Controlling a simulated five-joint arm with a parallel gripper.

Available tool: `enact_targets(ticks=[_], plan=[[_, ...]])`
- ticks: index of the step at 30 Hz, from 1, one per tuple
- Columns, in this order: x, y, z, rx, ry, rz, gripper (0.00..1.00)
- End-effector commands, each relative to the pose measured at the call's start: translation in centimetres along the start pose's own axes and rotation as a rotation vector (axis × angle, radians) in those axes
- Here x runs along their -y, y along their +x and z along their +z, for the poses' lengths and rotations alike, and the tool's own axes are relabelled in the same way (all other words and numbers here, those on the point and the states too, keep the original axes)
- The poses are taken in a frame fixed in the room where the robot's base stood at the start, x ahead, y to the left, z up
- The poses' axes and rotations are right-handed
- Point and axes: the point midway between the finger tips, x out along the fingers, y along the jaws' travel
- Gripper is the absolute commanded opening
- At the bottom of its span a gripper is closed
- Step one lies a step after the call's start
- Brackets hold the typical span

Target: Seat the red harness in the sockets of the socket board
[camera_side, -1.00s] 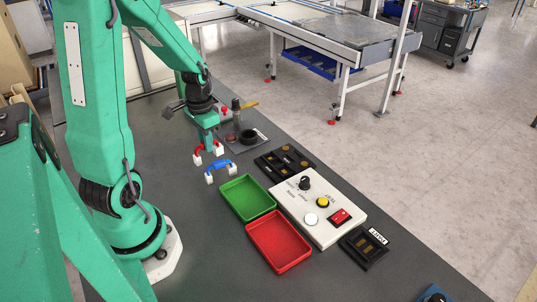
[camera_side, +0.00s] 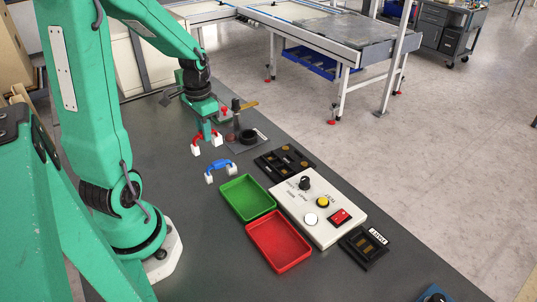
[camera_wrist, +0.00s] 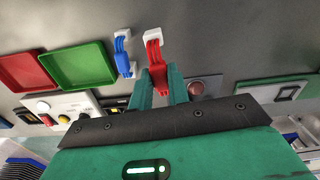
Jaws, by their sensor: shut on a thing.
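The red harness (camera_side: 198,137), a red piece with white end connectors, is gripped in my gripper (camera_side: 208,130). Its white ends hang down, and it appears to be held a little above the dark table. In the wrist view the red harness (camera_wrist: 156,68) sits between the two green fingers, one white connector pointing away. My gripper (camera_wrist: 160,88) is shut on it. A black board with several recesses (camera_side: 285,163), which looks like the socket board, lies to the right of my gripper, apart from the harness.
A blue harness (camera_side: 219,166) with white ends lies just below the red one. Green (camera_side: 247,198) and red (camera_side: 278,241) trays, a white control panel (camera_side: 318,208) and a small black labelled block (camera_side: 364,247) lie nearer. A stand with a black ring (camera_side: 248,137) is behind.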

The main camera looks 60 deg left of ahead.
Motion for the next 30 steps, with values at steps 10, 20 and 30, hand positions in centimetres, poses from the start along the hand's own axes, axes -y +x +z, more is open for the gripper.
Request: enact_targets(ticks=[10,20,30], plan=[[0.0,0.0,0.0,0.0,0.0,0.0,0.0],[-0.1,0.0,-0.2,0.0,0.015,0.0,0.0],[-1.4,-0.3,-2.8,0.001,0.262,0.001,0.0]])
